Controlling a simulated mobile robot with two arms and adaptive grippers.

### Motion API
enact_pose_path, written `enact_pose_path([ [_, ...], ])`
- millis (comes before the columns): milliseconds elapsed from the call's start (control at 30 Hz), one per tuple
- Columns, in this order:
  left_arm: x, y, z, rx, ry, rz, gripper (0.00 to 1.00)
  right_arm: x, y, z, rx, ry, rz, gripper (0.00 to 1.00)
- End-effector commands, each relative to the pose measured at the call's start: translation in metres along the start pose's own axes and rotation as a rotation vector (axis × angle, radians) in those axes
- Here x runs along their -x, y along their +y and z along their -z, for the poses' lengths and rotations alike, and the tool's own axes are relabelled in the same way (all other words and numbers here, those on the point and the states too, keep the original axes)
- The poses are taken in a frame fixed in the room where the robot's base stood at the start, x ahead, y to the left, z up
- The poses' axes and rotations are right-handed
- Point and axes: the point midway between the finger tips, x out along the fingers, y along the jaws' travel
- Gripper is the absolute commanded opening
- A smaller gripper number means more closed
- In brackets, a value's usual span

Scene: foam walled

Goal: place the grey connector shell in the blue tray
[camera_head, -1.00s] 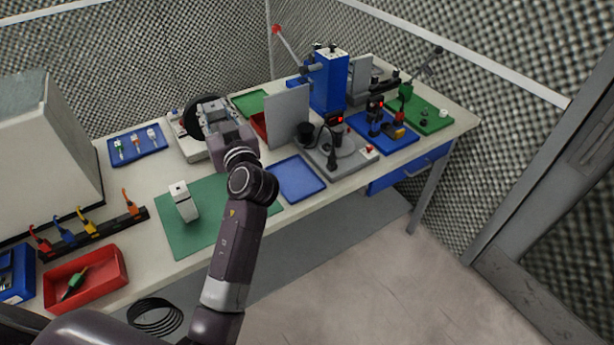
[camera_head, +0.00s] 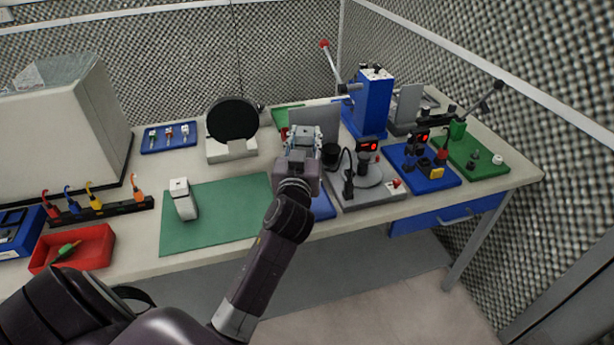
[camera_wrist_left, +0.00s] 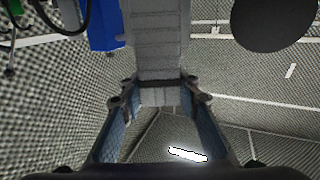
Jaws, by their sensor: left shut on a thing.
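My left gripper (camera_head: 303,142) is over the bench at the blue tray (camera_head: 323,206), in front of an upright grey panel. In the left wrist view the gripper (camera_wrist_left: 158,95) is shut on a grey ribbed piece, the grey connector shell (camera_wrist_left: 158,45), held between its two fingers. In the head view the gripper hides most of the shell. The blue tray lies flat, and my wrist covers most of it; only its right part shows. My right gripper is not in view.
A grey device with a round plate (camera_head: 370,182) stands right of the tray. The grey panel (camera_head: 315,122) and blue press (camera_head: 371,105) stand behind. A green mat (camera_head: 225,228) with a white block (camera_head: 183,200) lies left. A dark disc (camera_head: 232,119) stands behind the mat.

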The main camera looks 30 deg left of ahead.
Motion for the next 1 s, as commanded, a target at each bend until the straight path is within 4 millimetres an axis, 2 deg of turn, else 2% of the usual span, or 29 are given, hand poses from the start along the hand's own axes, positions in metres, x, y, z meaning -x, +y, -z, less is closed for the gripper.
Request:
enact_pose_path([
  [33,0.0,0.0,-0.018,-0.002,-0.005,0.001,0.03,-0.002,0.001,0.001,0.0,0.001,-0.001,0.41],
  [200,0.0,0.001,-0.055,-0.001,-0.003,0.0,0.03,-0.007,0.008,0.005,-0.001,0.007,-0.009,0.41],
  [433,0.0,0.0,-0.075,0.002,0.001,0.001,0.03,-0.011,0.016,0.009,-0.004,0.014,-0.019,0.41],
  [600,0.0,0.0,-0.104,0.0,-0.002,0.001,0.03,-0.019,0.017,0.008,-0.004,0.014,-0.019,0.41],
  [733,0.0,0.001,-0.113,0.0,0.0,0.0,0.03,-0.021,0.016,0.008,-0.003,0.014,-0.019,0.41],
  [1000,0.0,0.001,-0.113,0.001,0.001,0.0,0.03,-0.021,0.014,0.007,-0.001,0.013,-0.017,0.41],
])
